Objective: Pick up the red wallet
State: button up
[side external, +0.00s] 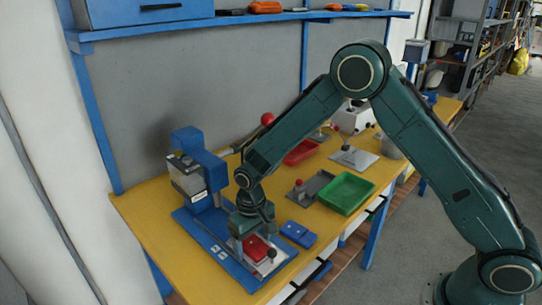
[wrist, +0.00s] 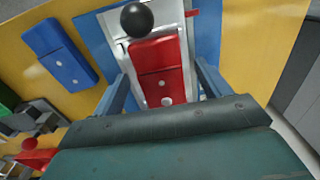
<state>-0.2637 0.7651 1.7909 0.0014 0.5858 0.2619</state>
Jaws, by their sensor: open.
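The red wallet (wrist: 158,75) lies on a metal plate in the wrist view, with two pale dots at its lower end. It also shows in the side view (side external: 256,247) on the blue-based machine. My gripper (wrist: 163,85) is open, with one finger on each side of the wallet; I cannot tell whether either touches it. In the side view my gripper (side external: 254,246) is low over the plate and hides part of the wallet. A black ball knob (wrist: 137,19) stands at the wallet's far end.
A blue wallet (side external: 298,234) lies on the yellow table beside the blue machine base (side external: 210,245). A green tray (side external: 346,193) and a red tray (side external: 301,152) stand farther back. The blue press head (side external: 197,160) rises close to my gripper's left.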

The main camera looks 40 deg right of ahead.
aim_at(253, 244)
jog(key=c, duration=1.2)
jog(key=shift+o, duration=0.2)
jog(key=shift+r, duration=0.15)
notch_tip(253, 244, up, 20)
dwell(0.4)
